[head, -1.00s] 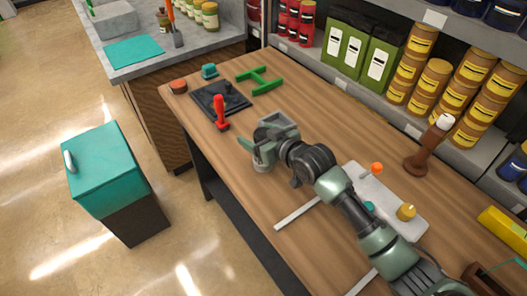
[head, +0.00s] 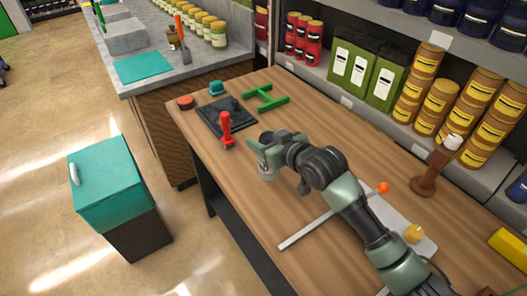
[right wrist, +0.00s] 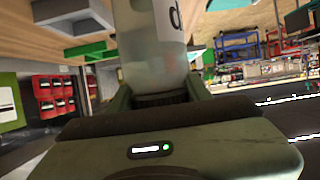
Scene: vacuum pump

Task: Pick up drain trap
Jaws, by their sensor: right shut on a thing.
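The drain trap (right wrist: 160,38) is a pale, translucent cylinder with part of a dark printed letter, seen close up in the right wrist view. My right gripper (right wrist: 160,92) is shut around its dark lower end in that view. In the head view my right gripper (head: 266,153) is over the wooden table, and a small pale part of the drain trap (head: 267,174) shows below the jaws. The rest of it is hidden by the gripper. I cannot tell whether it touches the table. My left gripper is not in view.
A red-handled tool (head: 227,131) and a black plate (head: 213,117) lie just left of my right gripper. A green H-shaped piece (head: 265,97) is behind.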

